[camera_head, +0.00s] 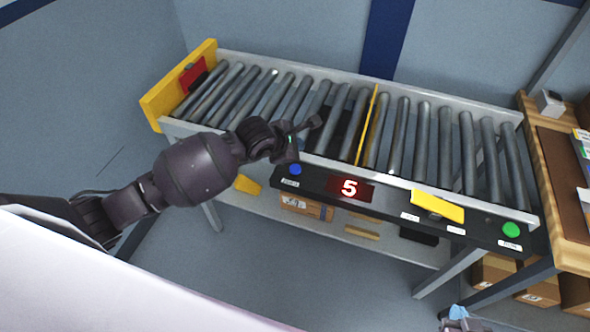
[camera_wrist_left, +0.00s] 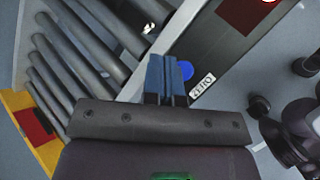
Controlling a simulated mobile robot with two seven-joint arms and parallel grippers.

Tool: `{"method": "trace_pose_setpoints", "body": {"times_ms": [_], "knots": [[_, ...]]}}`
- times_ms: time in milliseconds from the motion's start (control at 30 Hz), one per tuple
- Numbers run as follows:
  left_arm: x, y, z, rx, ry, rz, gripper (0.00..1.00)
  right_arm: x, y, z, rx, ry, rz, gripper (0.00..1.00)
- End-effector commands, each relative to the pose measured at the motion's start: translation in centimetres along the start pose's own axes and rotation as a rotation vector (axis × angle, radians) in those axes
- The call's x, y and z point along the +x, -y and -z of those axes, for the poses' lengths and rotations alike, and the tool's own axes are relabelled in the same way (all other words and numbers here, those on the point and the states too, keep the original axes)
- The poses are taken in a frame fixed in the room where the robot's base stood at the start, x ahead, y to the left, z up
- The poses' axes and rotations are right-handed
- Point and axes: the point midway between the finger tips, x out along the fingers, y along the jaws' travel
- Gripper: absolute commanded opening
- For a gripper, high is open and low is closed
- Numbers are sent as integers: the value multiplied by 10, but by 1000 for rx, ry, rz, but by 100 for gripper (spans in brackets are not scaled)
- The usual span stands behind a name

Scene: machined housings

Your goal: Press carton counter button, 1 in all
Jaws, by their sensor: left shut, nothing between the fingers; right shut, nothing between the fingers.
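The counter panel on the conveyor's front rail has a red display (camera_head: 349,189) reading 5. A round blue button (camera_head: 295,169) with a white label sits at the panel's left end, and a green button (camera_head: 511,230) at its right end. My left gripper (camera_head: 288,154) is just above the blue button in the head view. In the left wrist view its blue fingertips (camera_wrist_left: 168,76) are shut and empty, beside the blue button (camera_wrist_left: 187,69), which they partly overlap in the picture. I cannot tell whether they touch it. My right gripper (camera_head: 459,313) shows only partly at the bottom edge, shut.
A roller conveyor (camera_head: 420,140) with a yellow end plate (camera_head: 160,110) runs behind the panel. A yellow flap (camera_head: 437,205) stands out from the front rail. Cartons (camera_head: 305,206) lie on the lower shelf. A wooden bench (camera_head: 560,200) stands at right.

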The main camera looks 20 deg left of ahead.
Motion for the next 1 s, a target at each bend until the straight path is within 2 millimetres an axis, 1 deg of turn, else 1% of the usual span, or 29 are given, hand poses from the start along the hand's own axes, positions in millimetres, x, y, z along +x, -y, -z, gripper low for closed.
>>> {"method": "trace_pose_setpoints", "body": {"times_ms": [33,100,400,600,767,1000], "knots": [[7,6,5,-1,-2,2,0,4,1,-4,0,-3,0,0],[13,10,10,-1,-1,1,0,7,1,-6,-1,-6,1,0],[36,27,26,0,0,2,0,22,4,-15,-4,-22,4,0],[40,29,29,0,0,1,0,24,4,-19,-5,-19,4,0],[40,29,28,0,1,0,0,22,4,-22,-5,-13,4,0],[40,29,28,0,1,0,0,19,3,-31,-3,6,1,0]]}}
